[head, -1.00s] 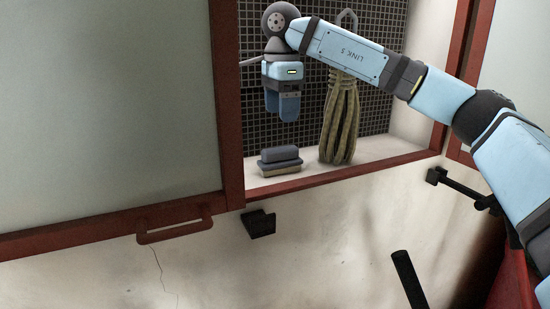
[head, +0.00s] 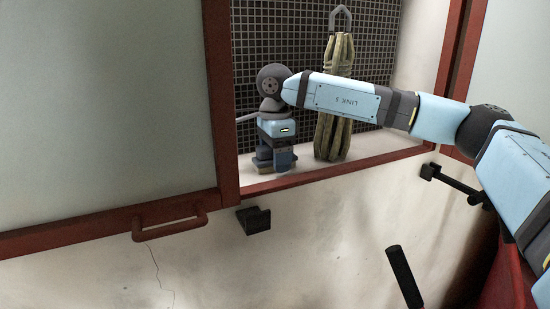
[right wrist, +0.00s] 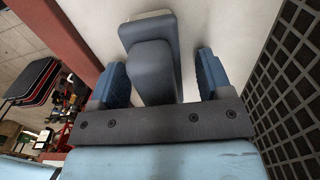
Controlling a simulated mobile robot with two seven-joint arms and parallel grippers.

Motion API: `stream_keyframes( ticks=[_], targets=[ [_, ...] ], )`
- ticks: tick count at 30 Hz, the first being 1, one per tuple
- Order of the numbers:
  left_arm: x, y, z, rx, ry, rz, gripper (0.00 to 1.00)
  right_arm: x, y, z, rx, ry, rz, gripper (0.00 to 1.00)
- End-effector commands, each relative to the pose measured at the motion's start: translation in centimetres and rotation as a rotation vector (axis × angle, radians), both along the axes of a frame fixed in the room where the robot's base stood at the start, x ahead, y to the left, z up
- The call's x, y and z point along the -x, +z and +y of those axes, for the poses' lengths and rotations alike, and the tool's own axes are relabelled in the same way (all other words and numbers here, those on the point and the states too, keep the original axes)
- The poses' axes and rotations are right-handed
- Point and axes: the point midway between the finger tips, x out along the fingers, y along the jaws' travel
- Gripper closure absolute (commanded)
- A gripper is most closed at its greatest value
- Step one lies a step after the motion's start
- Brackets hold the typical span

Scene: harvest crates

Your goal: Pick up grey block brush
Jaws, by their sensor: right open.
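The grey block brush (right wrist: 152,62) lies on the white ledge of a tiled recess. In the right wrist view it stands between the two blue fingers of my right gripper (right wrist: 160,80), with a gap on each side. In the head view my right gripper (head: 275,160) points down over the brush (head: 262,163) and hides most of it. The gripper is open and holds nothing. My left gripper is in neither view.
A bundle of greenish rope (head: 335,100) hangs on a hook close to the right of my gripper. A red frame (head: 225,100) borders the recess. A frosted panel (head: 100,100) with a red handle (head: 170,221) is at the left. A black bracket (head: 255,219) sticks out below the ledge.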

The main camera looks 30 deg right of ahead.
Motion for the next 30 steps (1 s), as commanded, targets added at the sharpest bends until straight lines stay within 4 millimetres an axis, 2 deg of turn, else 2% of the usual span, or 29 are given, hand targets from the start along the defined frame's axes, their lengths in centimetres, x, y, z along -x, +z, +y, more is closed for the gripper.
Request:
stream_keyframes(
  ticks=[3, 4, 9, 11, 23, 26, 30],
  targets=[
    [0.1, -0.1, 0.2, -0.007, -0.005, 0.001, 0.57, 0.0, 0.0, 0.0, 0.0, 0.0, 0.0, 0.28],
    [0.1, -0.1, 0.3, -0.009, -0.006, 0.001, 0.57, 0.0, 0.0, 0.0, 0.0, 0.0, 0.0, 0.32],
    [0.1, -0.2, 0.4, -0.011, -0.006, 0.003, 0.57, 0.0, 0.0, 0.0, 0.0, 0.0, 0.0, 0.71],
    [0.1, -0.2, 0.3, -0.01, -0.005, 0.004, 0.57, 0.0, 0.0, 0.0, 0.0, 0.0, 0.0, 0.82],
    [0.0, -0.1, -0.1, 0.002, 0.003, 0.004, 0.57, 0.0, 0.7, 0.0, 0.0, 0.0, -0.002, 0.82],
    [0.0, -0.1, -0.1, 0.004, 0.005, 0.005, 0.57, 0.0, 1.6, 0.1, 0.0, 0.001, -0.002, 0.82],
    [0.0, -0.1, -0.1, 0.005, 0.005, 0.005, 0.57, 0.0, 4.0, 0.1, -0.001, 0.001, -0.002, 0.82]
  ],
)
